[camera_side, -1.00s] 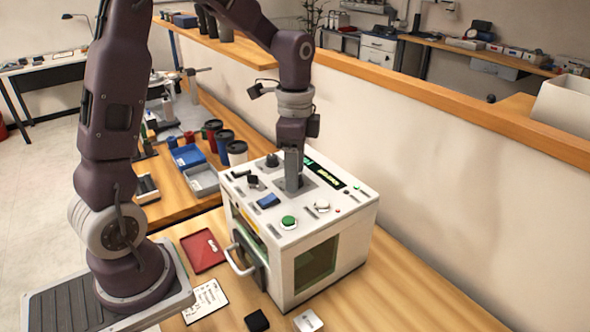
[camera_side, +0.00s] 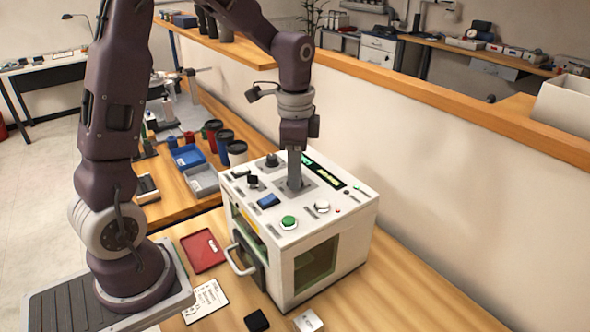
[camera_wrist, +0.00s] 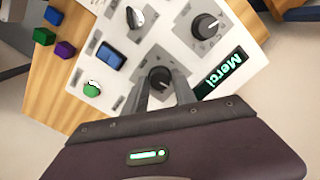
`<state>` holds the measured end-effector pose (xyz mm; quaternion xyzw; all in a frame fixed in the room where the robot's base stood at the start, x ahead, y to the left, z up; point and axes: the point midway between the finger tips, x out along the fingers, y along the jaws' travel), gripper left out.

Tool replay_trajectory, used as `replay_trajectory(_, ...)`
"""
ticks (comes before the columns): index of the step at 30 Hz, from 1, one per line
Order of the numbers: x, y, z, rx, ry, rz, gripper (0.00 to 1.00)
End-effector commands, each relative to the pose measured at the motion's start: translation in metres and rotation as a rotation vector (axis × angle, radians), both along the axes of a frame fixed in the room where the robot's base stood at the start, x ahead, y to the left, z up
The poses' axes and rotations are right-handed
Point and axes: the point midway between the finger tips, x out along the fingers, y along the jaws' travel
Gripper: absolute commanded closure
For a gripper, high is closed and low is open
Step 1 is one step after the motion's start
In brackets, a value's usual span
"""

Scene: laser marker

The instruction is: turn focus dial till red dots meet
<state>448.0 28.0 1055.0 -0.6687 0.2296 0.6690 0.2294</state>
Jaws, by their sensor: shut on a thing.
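The white laser marker (camera_side: 330,238) stands on the wooden bench. My gripper (camera_side: 294,184) points straight down onto its top panel and is shut on a black dial. The dial (camera_wrist: 159,78) shows between my fingertips in the wrist view, with a pale pointer mark on top. In the side view my fingers hide it. A second black dial (camera_wrist: 205,26) sits apart from it on the same panel. A lit display (camera_wrist: 222,74) has green letters, seen upside down from the wrist. The meeting red dots cannot be made out in either view.
A door handle (camera_side: 238,261) sticks out at the front. A red tray (camera_side: 203,254) lies left.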

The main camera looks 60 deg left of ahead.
Motion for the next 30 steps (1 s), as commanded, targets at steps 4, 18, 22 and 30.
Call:
replay_trajectory(4, 0.0003, -0.0002, 0.0006, 0.000, -0.001, 0.114, 1.00)
replay_trajectory(18, 0.0005, -0.0004, 0.0007, 0.000, -0.002, 0.485, 1.00)
replay_trajectory(22, 0.0004, 0.0001, 0.0007, 0.000, -0.002, 0.556, 1.00)
replay_trajectory(30, 0.0006, -0.0002, 0.0008, -0.001, -0.003, 0.641, 1.00)
